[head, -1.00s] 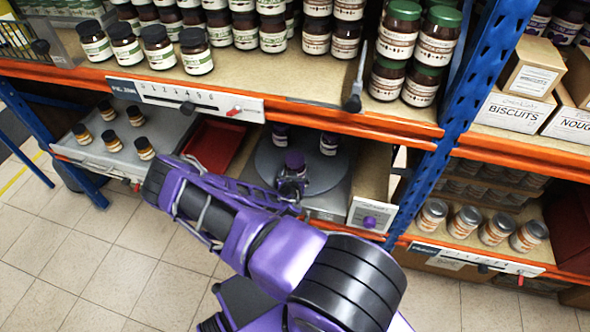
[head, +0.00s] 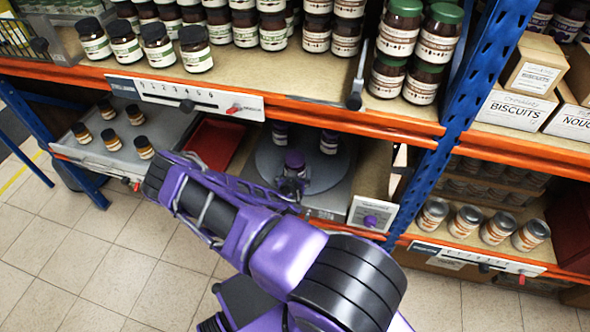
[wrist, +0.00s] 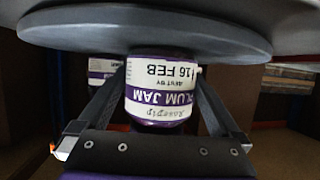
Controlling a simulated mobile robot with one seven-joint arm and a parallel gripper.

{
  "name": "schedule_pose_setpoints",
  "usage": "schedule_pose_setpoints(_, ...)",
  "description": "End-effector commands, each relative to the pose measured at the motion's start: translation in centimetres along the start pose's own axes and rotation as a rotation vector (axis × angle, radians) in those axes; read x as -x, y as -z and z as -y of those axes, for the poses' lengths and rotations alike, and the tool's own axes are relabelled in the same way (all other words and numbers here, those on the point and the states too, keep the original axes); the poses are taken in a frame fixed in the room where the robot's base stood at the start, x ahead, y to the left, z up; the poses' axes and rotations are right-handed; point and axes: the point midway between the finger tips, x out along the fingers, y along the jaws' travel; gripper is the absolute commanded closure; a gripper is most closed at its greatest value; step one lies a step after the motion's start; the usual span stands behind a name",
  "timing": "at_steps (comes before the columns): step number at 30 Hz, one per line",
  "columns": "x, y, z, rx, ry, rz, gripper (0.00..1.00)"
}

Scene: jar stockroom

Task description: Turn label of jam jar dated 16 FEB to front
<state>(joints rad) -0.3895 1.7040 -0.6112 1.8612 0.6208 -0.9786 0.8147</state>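The jam jar (wrist: 160,90) has a purple and white label reading PLUM JAM, best by 16 FEB. The label appears upside down in the wrist view and faces the wrist camera almost squarely. In the head view my gripper (head: 291,184) is at the jar's near side, partly hidden by my arm.
Two more purple-labelled jars (head: 329,144) (head: 280,134) stand farther back on the turntable. An orange shelf beam (head: 330,121) runs above. A red tray (head: 212,143) and small jars (head: 108,138) are to the left.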

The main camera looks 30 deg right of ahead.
Motion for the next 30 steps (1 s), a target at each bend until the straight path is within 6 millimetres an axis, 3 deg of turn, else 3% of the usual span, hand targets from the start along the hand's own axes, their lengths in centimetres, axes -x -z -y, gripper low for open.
schedule_pose_setpoints(8,1.5,-0.1,0.0,0.000,-0.002,0.004,0.00)
schedule_pose_setpoints(24,13.9,-0.1,0.1,0.000,0.000,0.003,0.00)
schedule_pose_setpoints(30,16.6,0.0,0.0,0.000,0.000,0.001,0.00)
